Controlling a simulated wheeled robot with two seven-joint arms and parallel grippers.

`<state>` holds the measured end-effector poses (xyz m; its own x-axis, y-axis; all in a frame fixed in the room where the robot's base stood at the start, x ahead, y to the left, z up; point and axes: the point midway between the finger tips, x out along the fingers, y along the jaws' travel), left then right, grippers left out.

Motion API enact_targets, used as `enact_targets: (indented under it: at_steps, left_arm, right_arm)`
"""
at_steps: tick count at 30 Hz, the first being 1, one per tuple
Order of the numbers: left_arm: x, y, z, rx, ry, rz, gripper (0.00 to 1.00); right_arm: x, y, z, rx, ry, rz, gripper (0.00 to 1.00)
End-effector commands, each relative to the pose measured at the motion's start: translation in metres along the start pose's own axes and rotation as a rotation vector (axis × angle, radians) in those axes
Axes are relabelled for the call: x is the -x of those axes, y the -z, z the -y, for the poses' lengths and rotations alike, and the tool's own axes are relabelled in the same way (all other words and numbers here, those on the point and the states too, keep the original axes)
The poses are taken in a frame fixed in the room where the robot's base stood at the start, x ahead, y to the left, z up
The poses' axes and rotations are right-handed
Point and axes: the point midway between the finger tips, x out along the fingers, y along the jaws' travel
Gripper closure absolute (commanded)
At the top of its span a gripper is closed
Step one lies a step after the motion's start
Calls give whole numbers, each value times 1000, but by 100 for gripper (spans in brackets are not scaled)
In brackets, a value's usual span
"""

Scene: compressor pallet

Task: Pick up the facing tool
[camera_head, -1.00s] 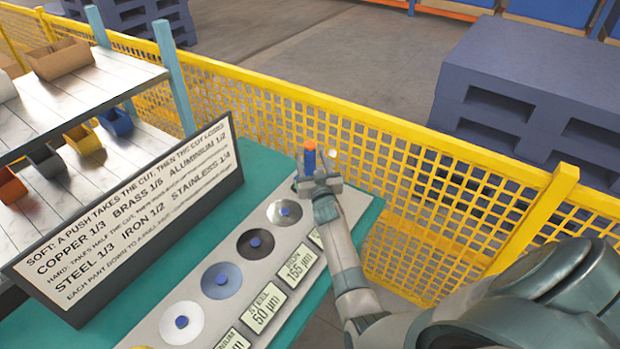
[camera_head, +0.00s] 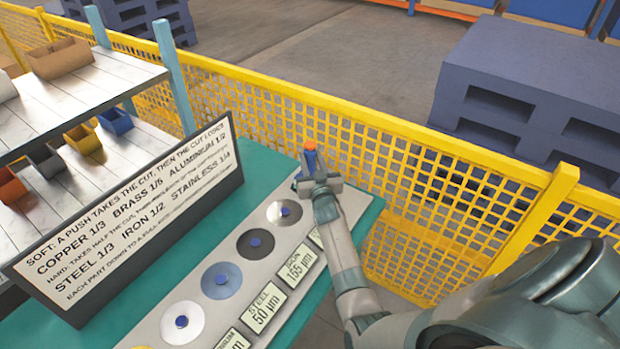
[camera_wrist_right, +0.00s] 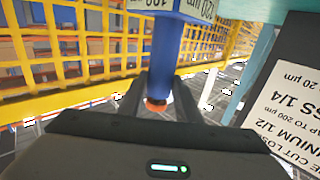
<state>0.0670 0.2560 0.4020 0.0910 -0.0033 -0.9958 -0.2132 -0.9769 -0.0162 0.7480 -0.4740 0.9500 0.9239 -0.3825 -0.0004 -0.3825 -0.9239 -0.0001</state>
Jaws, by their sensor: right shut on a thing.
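The facing tool has a blue handle with an orange end, seen in the head view (camera_head: 310,158) and in the right wrist view (camera_wrist_right: 162,62). My right gripper (camera_head: 318,182) is shut on the blue handle over the far right end of the bench. In the right wrist view its dark fingers (camera_wrist_right: 160,100) stand on both sides of the handle, near the orange end. The tool's lower part is hidden behind the gripper in the head view. My left gripper is not in view.
A grey strip (camera_head: 200,285) with several round discs and value plates lies on the teal bench (camera_head: 255,165). A sign board (camera_head: 130,215) stands at its back left. A yellow mesh fence (camera_head: 400,170) runs close behind. Shelves with small bins (camera_head: 85,138) stand left.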

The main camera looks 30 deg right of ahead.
Motion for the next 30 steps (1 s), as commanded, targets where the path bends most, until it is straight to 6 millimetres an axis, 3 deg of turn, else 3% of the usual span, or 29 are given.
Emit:
enact_targets:
  at_steps: [30]
  left_arm:
    - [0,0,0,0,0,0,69]
  right_arm:
    - [-1,6,0,0,1,-9,100]
